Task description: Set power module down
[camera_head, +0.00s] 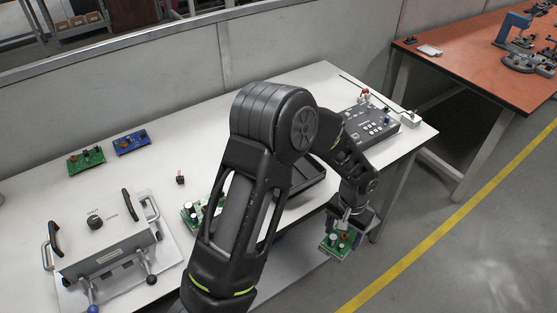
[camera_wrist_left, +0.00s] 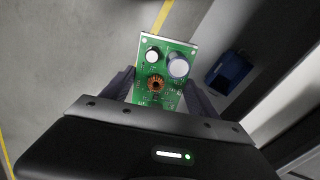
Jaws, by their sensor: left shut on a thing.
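The power module is a green circuit board with round capacitors and a copper coil (camera_wrist_left: 166,72). It also shows in the head view (camera_head: 340,241), past the table's front edge and above the floor. My left gripper (camera_head: 347,222) is shut on the module; in the left wrist view its fingers (camera_wrist_left: 158,90) lie on either side of the board. The white table (camera_head: 245,110) runs across the head view. My right gripper is not in view.
A grey test box (camera_head: 105,245) stands at the table's left. Green (camera_head: 86,161) and blue (camera_head: 131,142) boards lie behind it. Another green board (camera_head: 190,212) and a black tray (camera_head: 308,180) are partly hidden by my arm. A grey control panel (camera_head: 368,128) sits at the right.

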